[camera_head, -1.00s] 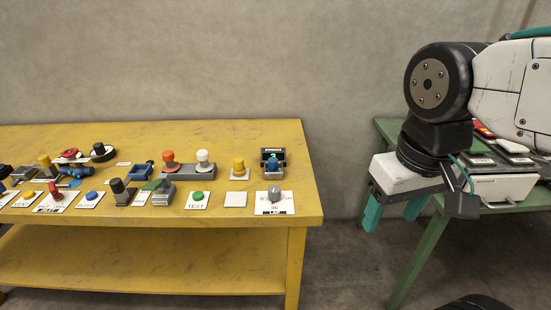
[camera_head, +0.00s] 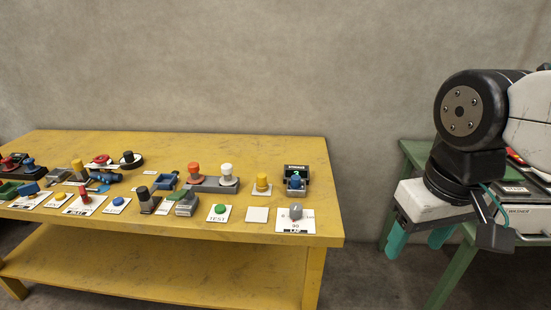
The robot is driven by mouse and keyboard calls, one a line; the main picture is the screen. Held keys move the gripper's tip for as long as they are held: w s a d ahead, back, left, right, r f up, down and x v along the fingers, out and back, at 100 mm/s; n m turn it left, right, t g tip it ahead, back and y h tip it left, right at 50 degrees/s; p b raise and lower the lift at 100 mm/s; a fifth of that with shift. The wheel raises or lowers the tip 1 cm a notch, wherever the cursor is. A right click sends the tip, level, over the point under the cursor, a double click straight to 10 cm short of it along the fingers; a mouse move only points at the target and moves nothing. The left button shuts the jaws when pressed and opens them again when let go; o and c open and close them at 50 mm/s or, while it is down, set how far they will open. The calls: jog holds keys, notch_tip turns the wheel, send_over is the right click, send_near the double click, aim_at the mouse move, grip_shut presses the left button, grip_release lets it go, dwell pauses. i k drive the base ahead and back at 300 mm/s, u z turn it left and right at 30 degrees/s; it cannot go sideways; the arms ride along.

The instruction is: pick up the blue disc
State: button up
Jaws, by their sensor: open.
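A flat, light-blue disc-like piece (camera_head: 102,189) lies on the yellow table, left of its middle, partly hidden behind other controls. It is small, so its full outline cannot be told. A round blue button (camera_head: 118,201) on a white plate is just to its right and nearer the front. My gripper (camera_head: 418,240) is at the right of the view, beyond the yellow table's right edge. Its two teal fingers point down, apart and empty, far from the blue pieces.
The yellow table (camera_head: 230,279) carries several buttons, knobs and labelled plates in rows. A red button (camera_head: 85,197) and a dark-topped grey knob (camera_head: 146,200) stand near the blue pieces. A green table (camera_head: 447,279) with equipment is at the right, behind my arm. A floor gap separates the tables.

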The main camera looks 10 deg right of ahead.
aim_at(295, 179)
jog(key=u, duration=1.8)
jog(key=i, duration=0.85)
jog(key=z, duration=2.85)
